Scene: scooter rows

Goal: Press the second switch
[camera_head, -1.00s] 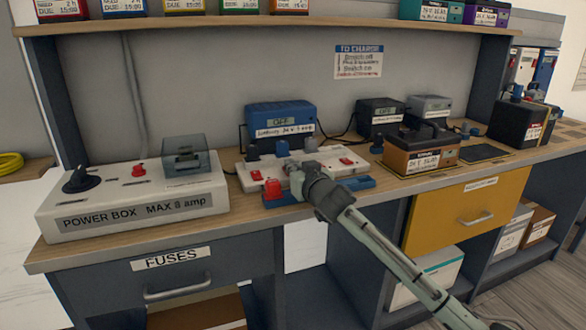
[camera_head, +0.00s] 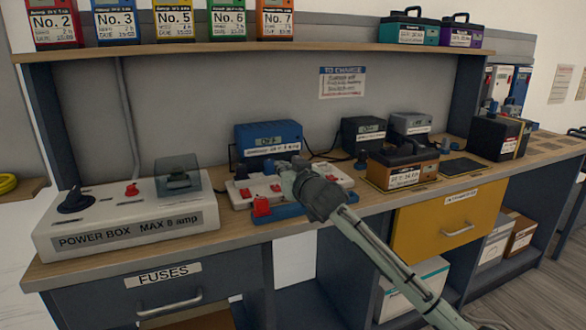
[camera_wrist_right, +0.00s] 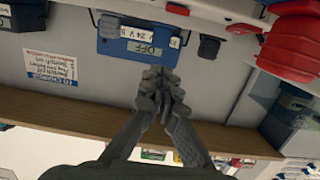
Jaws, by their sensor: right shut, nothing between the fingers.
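A white power strip (camera_head: 232,192) lies on the bench in front of the blue charger. It carries red switches; one (camera_head: 246,193) shows left of my right gripper and another (camera_head: 333,178) to its right. The strip's middle is partly hidden behind the gripper, so I cannot tell its switches apart there. My right gripper (camera_head: 281,167) is shut and empty, over the strip in the head view. Contact is not visible. My left gripper is out of view.
The power box (camera_head: 120,222) stands at the left, and a blue base with a red part (camera_head: 262,206) lies in front of the strip. A shelf (camera_head: 300,50) with batteries runs overhead.

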